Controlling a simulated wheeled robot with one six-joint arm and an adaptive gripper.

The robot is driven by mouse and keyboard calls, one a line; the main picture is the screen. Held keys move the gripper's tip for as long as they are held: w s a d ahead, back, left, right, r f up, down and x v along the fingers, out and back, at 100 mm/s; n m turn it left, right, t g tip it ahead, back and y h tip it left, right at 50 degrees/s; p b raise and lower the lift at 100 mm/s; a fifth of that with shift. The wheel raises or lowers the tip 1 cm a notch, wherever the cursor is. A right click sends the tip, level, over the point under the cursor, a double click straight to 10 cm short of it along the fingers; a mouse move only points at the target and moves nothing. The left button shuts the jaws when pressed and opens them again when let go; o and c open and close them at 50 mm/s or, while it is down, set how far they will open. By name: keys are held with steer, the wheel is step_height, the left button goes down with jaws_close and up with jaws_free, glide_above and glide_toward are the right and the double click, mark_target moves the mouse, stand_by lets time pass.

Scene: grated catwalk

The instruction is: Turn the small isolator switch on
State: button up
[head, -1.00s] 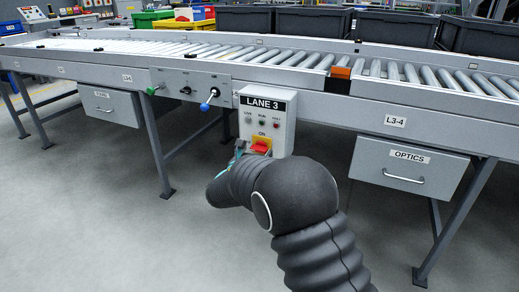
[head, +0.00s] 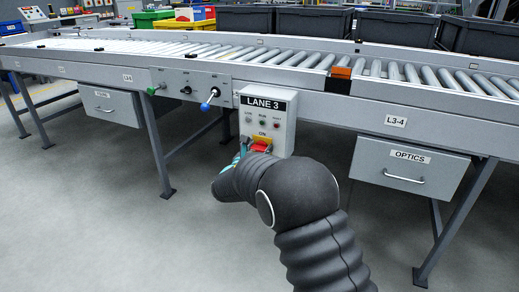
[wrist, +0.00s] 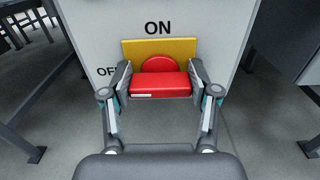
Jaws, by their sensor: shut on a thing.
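The small isolator switch has a red handle (wrist: 160,84) on a yellow plate (wrist: 185,49), low on the front of the LANE 3 box (head: 268,122). In the wrist view the word ON is above the plate and OFF, partly covered, is to its left. The red bar lies crosswise, left to right, with a short white mark near its lower left edge. My gripper (wrist: 160,92) is shut on the bar, one finger at each end. In the head view my arm hides part of my gripper, and the red handle (head: 261,146) shows just above it.
The box hangs on the front rail of a roller conveyor (head: 300,75). To its left is a panel (head: 190,88) with green, black and blue knobs. An OPTICS drawer (head: 409,169) hangs at right. The floor in front is open.

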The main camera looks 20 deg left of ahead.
steer(key=shift+f+b, duration=0.1)
steer(key=shift+b, duration=0.3)
steer(key=shift+d+f+m+b, duration=0.1)
steer(key=shift+m+b, duration=0.6)
steer(key=shift+b, duration=0.1)
steer(key=shift+m+b, duration=0.75)
steer(key=shift+m, duration=0.05)
steer(key=m, duration=0.4)
steer(key=shift+d+r+b, duration=0.1)
steer(key=shift+r+b, duration=0.1)
steer(key=shift+b, duration=0.1)
steer(key=m, duration=0.5)
steer(key=shift+m, duration=0.4)
steer(key=m, duration=0.5)
steer(key=shift+d+f, duration=0.1)
steer(key=shift+f, duration=0.05)
steer(key=o, duration=1.2)
steer(key=shift+w, duration=0.1)
steer(key=shift+c, duration=0.2)
